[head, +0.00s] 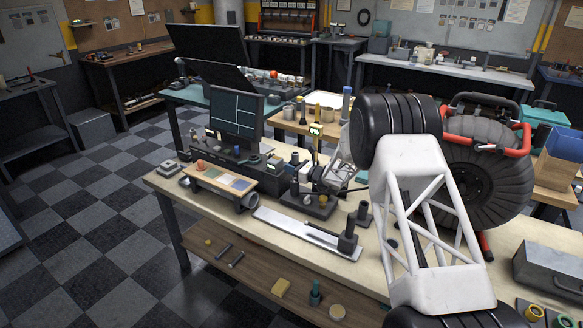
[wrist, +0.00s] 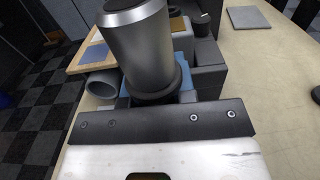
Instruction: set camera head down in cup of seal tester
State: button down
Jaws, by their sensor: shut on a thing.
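The camera head (wrist: 140,45) is a smooth silver-grey cylinder with a darker collar at its lower end. In the wrist view it rises just beyond my gripper (wrist: 157,93), tilted slightly in the picture. My gripper is shut on its lower part; the blue fingers show beside the collar. In the head view my gripper (head: 320,187) is low over the workbench, partly covered by my arm, and the camera head cannot be made out clearly. A post with a lit display (head: 316,130), perhaps the seal tester, stands just behind it. I cannot make out its cup.
A board with coloured squares (head: 222,180) and a grey pipe (head: 249,200) lie left of my gripper. A monitor (head: 236,115) stands behind them. A pale rail with a dark block (head: 347,240) lies in front. A cable reel (head: 480,170) stands right of my arm.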

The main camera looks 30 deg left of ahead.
jog(key=shift+f, duration=0.2)
jog(key=c, duration=0.9)
grip_release()
jog(key=shift+o, duration=0.2)
jog(key=shift+d, duration=0.15)
jog(key=d, duration=0.7)
jog(key=shift+d, duration=0.25)
jog(key=shift+r, duration=0.1)
